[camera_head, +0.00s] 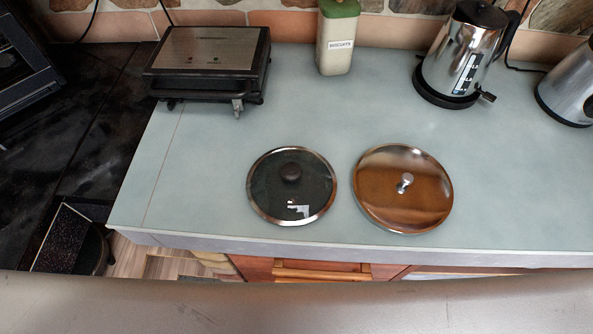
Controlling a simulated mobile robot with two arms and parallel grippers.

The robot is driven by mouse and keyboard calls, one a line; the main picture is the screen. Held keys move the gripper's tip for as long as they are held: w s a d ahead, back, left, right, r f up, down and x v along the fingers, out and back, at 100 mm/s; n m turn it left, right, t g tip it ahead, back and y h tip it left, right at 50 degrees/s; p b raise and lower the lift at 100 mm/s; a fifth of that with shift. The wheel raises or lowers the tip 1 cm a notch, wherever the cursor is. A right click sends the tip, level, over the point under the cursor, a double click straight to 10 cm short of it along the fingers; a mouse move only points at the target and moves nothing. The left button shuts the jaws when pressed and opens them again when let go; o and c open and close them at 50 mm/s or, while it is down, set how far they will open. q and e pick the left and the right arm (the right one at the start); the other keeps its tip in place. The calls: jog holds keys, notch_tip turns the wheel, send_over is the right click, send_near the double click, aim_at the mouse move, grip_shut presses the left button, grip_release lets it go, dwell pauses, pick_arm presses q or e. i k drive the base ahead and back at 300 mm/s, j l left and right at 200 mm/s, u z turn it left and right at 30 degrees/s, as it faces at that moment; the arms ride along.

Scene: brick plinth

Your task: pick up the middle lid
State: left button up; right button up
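Two lids lie apart, side by side, on the pale blue-green counter (330,115) near its front edge. The left lid is a dark glass lid (270,203) with a metal rim and a round dark knob on top. The right lid is a shiny metal lid (385,210) with a small silver knob and brownish reflections. No third lid shows, so I cannot tell which is the middle one. Neither of my grippers is in view.
A flat grill appliance (208,52) stands at the back left, with a biscuit tin (337,40) right of it. A kettle (463,55) and another metal appliance (572,88) stand at the right. Counter around the lids is clear. A dark stove surface (105,150) is left.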

aim_at(288, 187)
jog(key=k+j+z, duration=0.15)
jog(key=j+z, duration=0.25)
jog(key=k+j+z, duration=0.2)
jog(key=j+z, duration=0.25)
jog(key=k+j+z, duration=0.25)
jog(key=z, duration=0.15)
